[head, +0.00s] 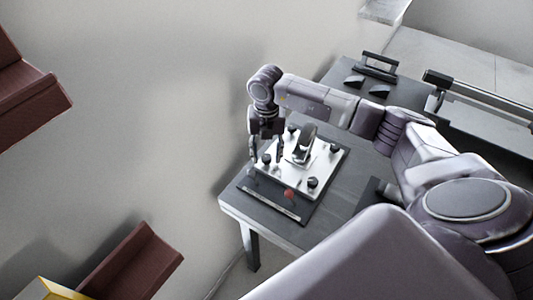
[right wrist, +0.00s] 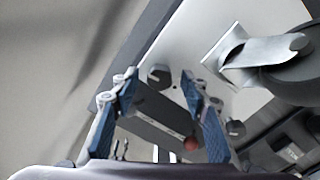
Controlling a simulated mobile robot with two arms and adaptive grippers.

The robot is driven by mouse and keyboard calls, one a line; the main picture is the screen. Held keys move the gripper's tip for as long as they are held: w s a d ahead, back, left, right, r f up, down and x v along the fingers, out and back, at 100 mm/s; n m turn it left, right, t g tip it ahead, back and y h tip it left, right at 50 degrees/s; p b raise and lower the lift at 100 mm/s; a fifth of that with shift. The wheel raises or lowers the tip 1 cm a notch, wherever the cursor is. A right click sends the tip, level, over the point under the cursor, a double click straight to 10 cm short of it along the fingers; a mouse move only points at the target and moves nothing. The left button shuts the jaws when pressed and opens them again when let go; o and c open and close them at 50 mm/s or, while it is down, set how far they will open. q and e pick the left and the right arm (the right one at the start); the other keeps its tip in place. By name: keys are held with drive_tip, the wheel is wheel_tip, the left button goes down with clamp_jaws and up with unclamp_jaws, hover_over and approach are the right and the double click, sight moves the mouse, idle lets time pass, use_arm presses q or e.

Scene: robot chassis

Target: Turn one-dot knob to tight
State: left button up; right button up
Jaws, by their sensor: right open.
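A light metal panel (head: 325,163) lies on the table with several dark knobs near its corners. My right gripper (head: 266,155) points down over the panel's left corner, open. One dark knob (right wrist: 158,73) shows between its two blue fingertips in the right wrist view, with visible gaps on both sides. A small dark dot (right wrist: 175,87) shows on the panel beside that knob, so it may be the one-dot knob. In the head view this knob (head: 266,159) is small and its marking cannot be read. My left gripper is not in view.
A caster wheel (right wrist: 292,72) on a metal bracket stands mid-panel, right of the gripper. A red ball-shaped part (head: 289,194) is near the front edge. Other knobs (head: 312,182) sit at other corners. Dark handles (head: 378,68) lie at the table's back.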

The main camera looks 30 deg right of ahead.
drive_tip(key=c, duration=1.1)
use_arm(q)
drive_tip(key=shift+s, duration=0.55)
use_arm(e)
clamp_jaws()
drive_tip(key=shift+m, duration=0.3)
drive_tip(key=m, duration=0.2)
drive_tip(key=shift+w+m, duration=0.1)
drive_tip(key=shift+m, duration=0.2)
drive_tip(key=m, duration=0.3)
drive_tip(key=shift+m+p, duration=0.3)
drive_tip(key=m, duration=0.3)
drive_tip(key=shift+r+p, duration=0.1)
drive_tip(key=shift+p, duration=0.25)
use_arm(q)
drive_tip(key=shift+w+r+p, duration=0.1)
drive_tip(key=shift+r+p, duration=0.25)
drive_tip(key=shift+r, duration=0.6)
use_arm(e)
drive_tip(key=shift+m, duration=1.7)
drive_tip(key=shift+w, duration=0.1)
